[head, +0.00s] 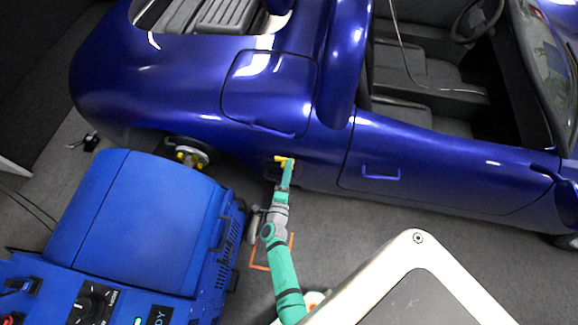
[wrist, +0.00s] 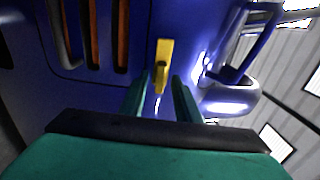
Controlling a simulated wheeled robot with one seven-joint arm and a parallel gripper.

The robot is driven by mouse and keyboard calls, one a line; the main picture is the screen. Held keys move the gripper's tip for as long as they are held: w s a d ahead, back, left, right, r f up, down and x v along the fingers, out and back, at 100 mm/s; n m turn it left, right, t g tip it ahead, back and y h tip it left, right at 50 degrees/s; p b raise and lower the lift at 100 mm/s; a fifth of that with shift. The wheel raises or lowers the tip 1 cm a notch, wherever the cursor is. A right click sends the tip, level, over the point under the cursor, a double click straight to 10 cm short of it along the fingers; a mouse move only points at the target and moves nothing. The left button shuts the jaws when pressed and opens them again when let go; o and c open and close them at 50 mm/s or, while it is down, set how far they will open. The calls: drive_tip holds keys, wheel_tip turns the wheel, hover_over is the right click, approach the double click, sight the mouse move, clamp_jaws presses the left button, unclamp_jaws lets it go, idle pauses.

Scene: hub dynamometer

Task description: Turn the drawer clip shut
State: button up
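The yellow clip (head: 283,159) sits low on the blue car's side, just beyond my fingertips. In the wrist view the clip (wrist: 164,52) is a yellow bar with a knob at its lower end, on a dark blue panel. My gripper (head: 288,172) reaches up to it from below. In the wrist view the green fingers of my gripper (wrist: 161,92) stand apart, one on each side of the knob's lower end. A gap shows between fingers and clip, so the gripper looks open. Whether a finger touches the clip is unclear.
A blue machine (head: 140,225) with a vented side stands left of my arm. The wheel hub (head: 187,154) is exposed behind it. An orange outline (head: 259,268) marks the floor. In the wrist view, slots (wrist: 92,35) lie left of the clip and a blue handle-like part (wrist: 232,95) right.

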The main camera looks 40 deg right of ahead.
drive_tip(key=shift+x, duration=0.8)
drive_tip(key=shift+c, duration=0.3)
clamp_jaws()
